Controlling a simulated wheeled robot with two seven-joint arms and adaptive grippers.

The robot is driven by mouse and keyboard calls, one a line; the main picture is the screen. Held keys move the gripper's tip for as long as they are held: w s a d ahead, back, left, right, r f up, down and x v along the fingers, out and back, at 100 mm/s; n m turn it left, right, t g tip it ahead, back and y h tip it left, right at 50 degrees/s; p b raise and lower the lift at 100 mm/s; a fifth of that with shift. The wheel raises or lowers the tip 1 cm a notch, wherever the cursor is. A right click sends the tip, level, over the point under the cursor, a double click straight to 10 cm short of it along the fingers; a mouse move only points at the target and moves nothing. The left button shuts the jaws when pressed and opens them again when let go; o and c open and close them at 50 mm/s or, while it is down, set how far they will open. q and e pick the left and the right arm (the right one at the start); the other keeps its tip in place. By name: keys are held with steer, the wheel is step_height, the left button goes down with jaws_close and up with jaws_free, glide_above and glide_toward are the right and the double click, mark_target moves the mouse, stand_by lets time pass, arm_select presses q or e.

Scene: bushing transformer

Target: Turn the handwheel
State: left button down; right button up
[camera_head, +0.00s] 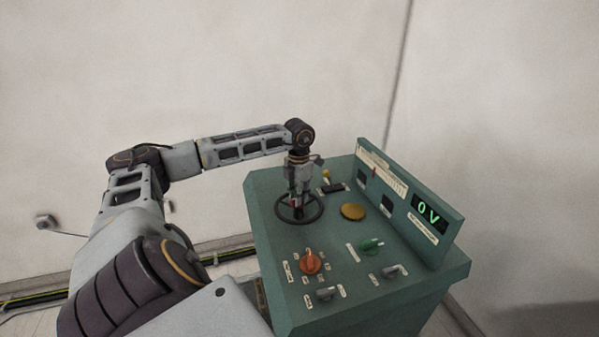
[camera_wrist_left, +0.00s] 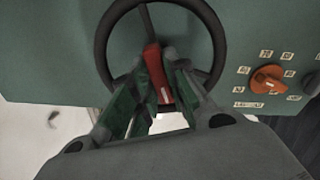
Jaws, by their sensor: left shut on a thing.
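The handwheel (camera_head: 318,212) is a black ring with spokes on top of the green console, at its far left part. In the left wrist view the handwheel (camera_wrist_left: 104,37) fills the upper middle, with a red piece (camera_wrist_left: 152,58) near its lower side. My left gripper (camera_head: 297,205) points down over the handwheel. In the left wrist view its green-padded fingers (camera_wrist_left: 157,95) are closed around the red piece, inside and across the wheel's near rim. The fingers hide part of the rim. My right gripper is in neither view.
The green console (camera_head: 285,268) carries an orange knob (camera_head: 310,262), a green knob (camera_head: 371,244), grey switches (camera_head: 327,293) and a yellow round button (camera_head: 353,211). Its raised panel has a display (camera_head: 429,213) reading 0 V. A pale wall stands behind.

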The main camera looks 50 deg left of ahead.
arm_select(q)
steer(key=shift+m+b, duration=0.35)
steer(key=shift+m, duration=1.95)
steer(key=m+b, duration=0.1)
steer(key=m, duration=0.4)
steer(key=shift+m, duration=1)
steer(key=shift+m+b, duration=0.3)
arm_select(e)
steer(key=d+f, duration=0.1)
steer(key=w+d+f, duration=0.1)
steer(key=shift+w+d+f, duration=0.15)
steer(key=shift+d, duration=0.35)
arm_select(q)
steer(key=c, duration=1.4)
jaws_free()
steer(key=shift+r, duration=0.15)
